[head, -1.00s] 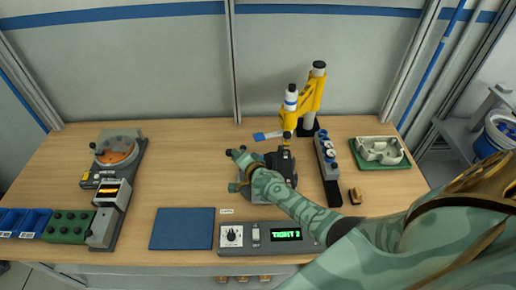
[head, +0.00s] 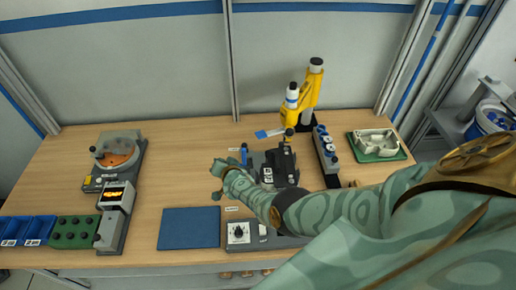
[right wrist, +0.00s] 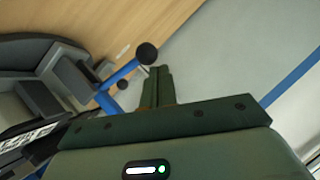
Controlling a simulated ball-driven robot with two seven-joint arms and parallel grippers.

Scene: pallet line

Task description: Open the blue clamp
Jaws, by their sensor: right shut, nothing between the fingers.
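The blue clamp (head: 244,155) is a blue lever at the left back corner of a dark fixture (head: 284,165), pointing up. In the right wrist view its blue bar (right wrist: 122,74) ends in a black ball knob (right wrist: 147,53). My right gripper (head: 216,181) is to the left and front of the fixture, apart from the lever in the head view. In the right wrist view its green fingers (right wrist: 158,86) are together and empty, close beside the lever's knob. My left gripper is not in view.
A blue mat (head: 189,228) lies in front, beside a grey control box (head: 239,234) partly hidden by my arm. A yellow stand (head: 299,113) is behind the fixture. A unit with knobs (head: 325,150) and a green tray (head: 358,156) are right.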

